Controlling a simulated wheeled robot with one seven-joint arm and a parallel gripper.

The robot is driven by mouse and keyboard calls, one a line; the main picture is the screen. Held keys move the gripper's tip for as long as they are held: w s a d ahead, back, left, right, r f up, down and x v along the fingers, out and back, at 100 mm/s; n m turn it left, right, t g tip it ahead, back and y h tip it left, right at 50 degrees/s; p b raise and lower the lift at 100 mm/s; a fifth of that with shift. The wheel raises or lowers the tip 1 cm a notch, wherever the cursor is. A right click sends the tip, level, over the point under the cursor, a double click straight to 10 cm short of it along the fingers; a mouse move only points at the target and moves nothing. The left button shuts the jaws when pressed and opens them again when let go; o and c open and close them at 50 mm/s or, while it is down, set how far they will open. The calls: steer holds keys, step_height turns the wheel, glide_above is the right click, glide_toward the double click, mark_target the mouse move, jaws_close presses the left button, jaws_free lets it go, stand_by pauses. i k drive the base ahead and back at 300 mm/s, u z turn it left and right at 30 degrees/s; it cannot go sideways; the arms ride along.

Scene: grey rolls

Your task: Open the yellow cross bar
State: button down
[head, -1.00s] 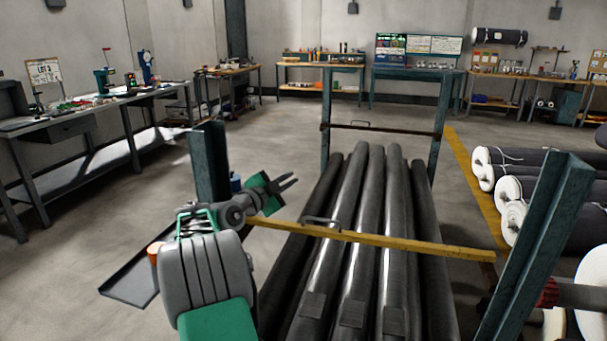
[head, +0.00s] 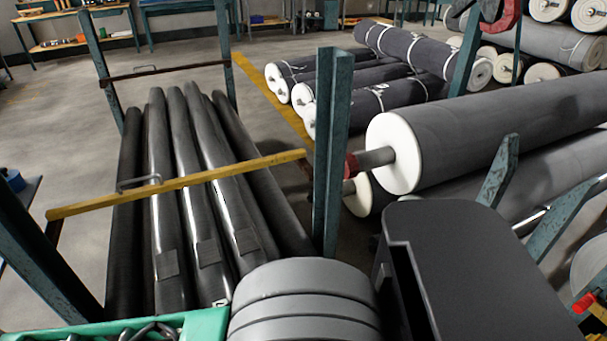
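The yellow cross bar (head: 215,176) runs across the front of the rack, over several long dark rolls (head: 182,185). It slopes up to the right in the picture and carries a grey handle (head: 138,183) left of its middle. Its left end is near the dark left post (head: 40,265). Its right end shows close to the green right post (head: 335,150); I cannot tell whether they touch. My gripper is out of view. A grey rounded part of my arm fills the bottom middle, with no visible contact with the bar.
A large grey roll with a white end (head: 395,152) sits on a rack to the right. More wrapped rolls (head: 395,100) lie on the floor behind the right post. A second, brown bar (head: 165,71) crosses the rack's far end. Open floor (head: 60,120) shows at left.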

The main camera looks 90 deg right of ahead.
mark_target(120, 197)
steer(key=z, duration=0.45)
steer(key=k, duration=0.15)
steer(key=z, duration=0.75)
